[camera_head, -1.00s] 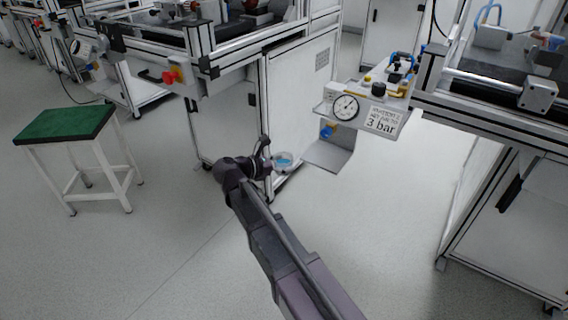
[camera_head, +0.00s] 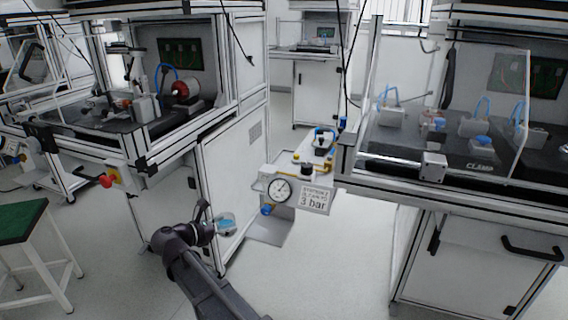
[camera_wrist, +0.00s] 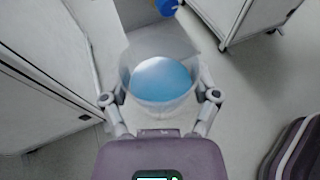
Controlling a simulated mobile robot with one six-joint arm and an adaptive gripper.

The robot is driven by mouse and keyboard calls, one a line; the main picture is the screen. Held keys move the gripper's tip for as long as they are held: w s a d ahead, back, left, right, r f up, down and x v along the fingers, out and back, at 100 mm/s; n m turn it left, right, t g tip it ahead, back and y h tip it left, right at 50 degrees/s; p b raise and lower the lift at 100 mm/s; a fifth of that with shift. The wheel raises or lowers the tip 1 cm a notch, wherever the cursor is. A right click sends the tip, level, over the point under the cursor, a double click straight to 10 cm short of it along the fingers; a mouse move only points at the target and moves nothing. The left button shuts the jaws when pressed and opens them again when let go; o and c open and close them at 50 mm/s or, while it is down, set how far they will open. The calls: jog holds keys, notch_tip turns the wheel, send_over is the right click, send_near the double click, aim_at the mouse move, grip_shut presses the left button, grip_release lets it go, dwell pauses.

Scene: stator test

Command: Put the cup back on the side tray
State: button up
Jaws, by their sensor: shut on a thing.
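The cup (camera_wrist: 160,82) is a clear, see-through cup with blue content, held between the two fingers of my gripper (camera_wrist: 163,100) in the wrist view. The fingers touch it from both sides. In the head view, the cup (camera_head: 226,226) shows small at the end of my arm, with my gripper (camera_head: 212,226) beside it, in front of the white cabinet. A grey side tray (camera_head: 268,232) sticks out low, below the pressure gauge panel, to the right of the cup. I see nothing on the visible part of the tray; its back part is hidden under the panel.
The panel with a gauge (camera_head: 280,189) and a "3 bar" sign (camera_head: 314,198) overhangs the tray. A white cabinet (camera_head: 232,170) stands left of it, a workbench (camera_head: 470,230) right. A green-topped stool (camera_head: 22,218) is at far left. The floor between the benches is clear.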

jog(key=shift+r+p, duration=0.85)
jog(key=shift+r, duration=0.5)
jog(key=shift+s, duration=0.15)
